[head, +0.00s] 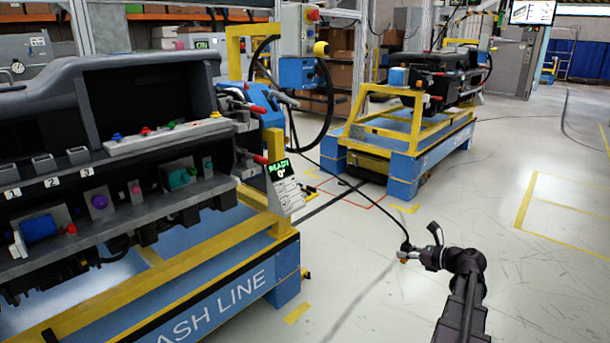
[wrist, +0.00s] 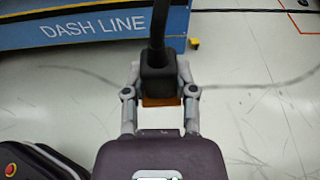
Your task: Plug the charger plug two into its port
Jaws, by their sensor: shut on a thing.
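My gripper (head: 412,257) is shut on a black plug (wrist: 157,78) with an orange end, held in the air above the floor. In the head view the plug (head: 405,246) shows small, with its orange end low. A black cable (head: 378,207) runs from it back toward the stands. In the wrist view the cable rises from the plug's top between the fingers. The dashboard module (head: 130,100) is at the left, well apart from my gripper. Three grey sockets sit on its ledge above labels 1, 2 and 3; the middle socket (head: 44,163) is above label 2. Their openings are hard to make out.
The yellow and blue DASH LINE stand (head: 220,290) carries the module. A READY display (head: 283,183) juts from its right end. A second stand (head: 405,150) is behind. A hanging control box (head: 305,40) stands between them. The floor around my gripper is clear.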

